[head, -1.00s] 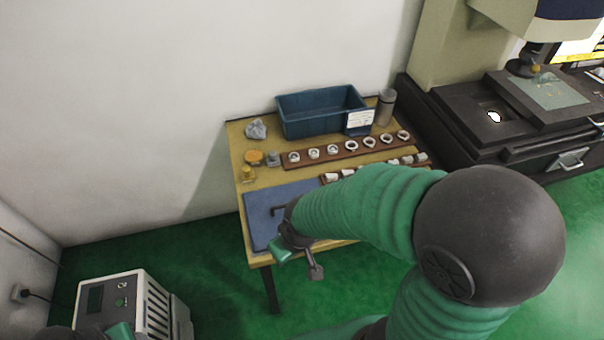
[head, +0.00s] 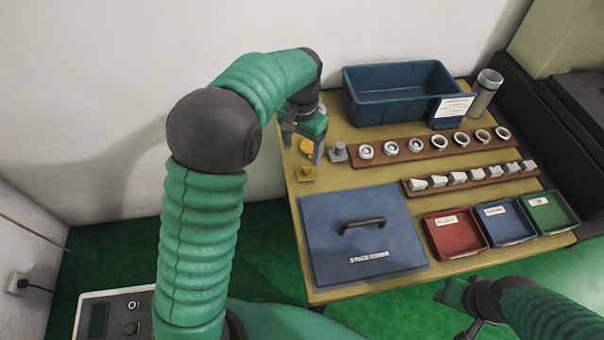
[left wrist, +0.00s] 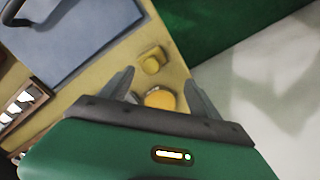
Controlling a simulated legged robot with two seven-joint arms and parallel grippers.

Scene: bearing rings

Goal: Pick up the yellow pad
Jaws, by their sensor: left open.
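A round yellow pad (head: 306,146) lies at the table's back left corner, partly hidden by my left gripper in the head view. In the left wrist view the yellow pad (left wrist: 160,99) shows between the fingers, its near edge hidden by the gripper body. My left gripper (head: 303,150) is open, pointing down over the pad, with nothing seen in its jaws. A smaller yellow block with a round knob (head: 306,173) stands just in front of the pad; it also shows in the left wrist view (left wrist: 151,61). My right gripper (head: 458,305) is low at the right, beyond the table's front edge.
A grey metal piece (head: 339,153) stands close right of the pad. A blue lidded panel with a handle (head: 325,255) lies in front. Strips of rings (head: 410,150), a blue bin (head: 400,112), a metal cylinder (head: 486,92) and red, blue and green trays (head: 455,250) fill the rest.

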